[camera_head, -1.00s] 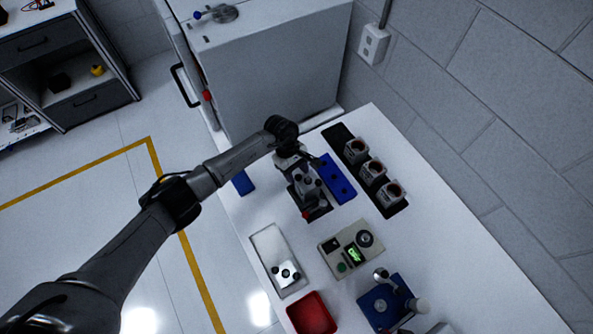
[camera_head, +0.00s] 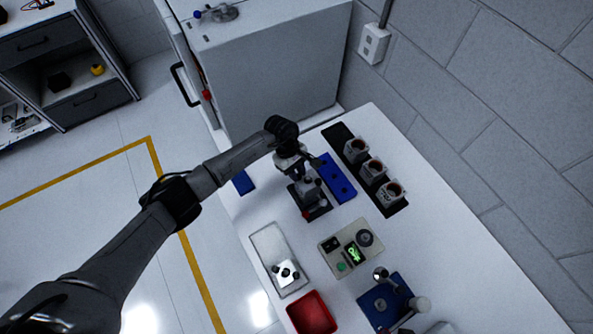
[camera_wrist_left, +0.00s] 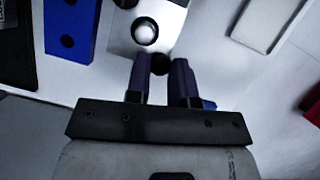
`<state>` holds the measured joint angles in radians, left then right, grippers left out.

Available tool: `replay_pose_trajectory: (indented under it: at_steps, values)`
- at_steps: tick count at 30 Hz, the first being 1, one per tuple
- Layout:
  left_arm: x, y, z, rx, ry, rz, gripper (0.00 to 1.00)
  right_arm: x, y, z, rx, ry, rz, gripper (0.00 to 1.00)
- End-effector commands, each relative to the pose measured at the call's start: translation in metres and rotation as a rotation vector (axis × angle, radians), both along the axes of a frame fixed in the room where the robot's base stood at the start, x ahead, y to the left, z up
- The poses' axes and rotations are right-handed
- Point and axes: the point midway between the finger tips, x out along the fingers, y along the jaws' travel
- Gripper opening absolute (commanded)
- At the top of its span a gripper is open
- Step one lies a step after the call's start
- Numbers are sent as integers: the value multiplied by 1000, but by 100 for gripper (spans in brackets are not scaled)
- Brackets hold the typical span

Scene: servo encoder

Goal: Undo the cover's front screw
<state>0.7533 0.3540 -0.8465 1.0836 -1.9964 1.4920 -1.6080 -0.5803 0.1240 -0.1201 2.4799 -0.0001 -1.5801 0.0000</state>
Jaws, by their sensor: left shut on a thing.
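My left gripper (camera_head: 299,164) reaches down over the servo unit (camera_head: 311,189), a grey device in a dark fixture with a red part at its front. In the left wrist view my left gripper (camera_wrist_left: 160,78) has its two dark fingers closed around a small black round knob (camera_wrist_left: 160,64), which looks like the cover's front screw. The knob sits at the edge of a pale grey body (camera_wrist_left: 125,42) with a shiny white dome. The screw's thread is hidden. My right gripper is in neither view.
A blue block with holes (camera_head: 338,180) and a black rack (camera_head: 398,209) with several grey cups are beside the fixture. A tray (camera_head: 267,241), a red bin (camera_head: 311,313), a tester box (camera_head: 333,243) and a blue-based lever device (camera_head: 373,300) stand nearer. A large grey cabinet (camera_head: 270,70) stands behind.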

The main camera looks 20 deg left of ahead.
Motion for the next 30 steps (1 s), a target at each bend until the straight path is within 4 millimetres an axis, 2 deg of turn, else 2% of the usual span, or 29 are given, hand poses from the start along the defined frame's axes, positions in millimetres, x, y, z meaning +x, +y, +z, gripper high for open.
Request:
replay_pose_trajectory:
  at_steps: [8,15,30]
  values:
    - [-1,1,-2,0,-2,103,0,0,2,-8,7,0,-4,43]
    - [-3,2,-1,1,-1,309,0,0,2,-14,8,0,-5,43]
    - [-7,1,1,0,0,770,0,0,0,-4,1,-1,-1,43]
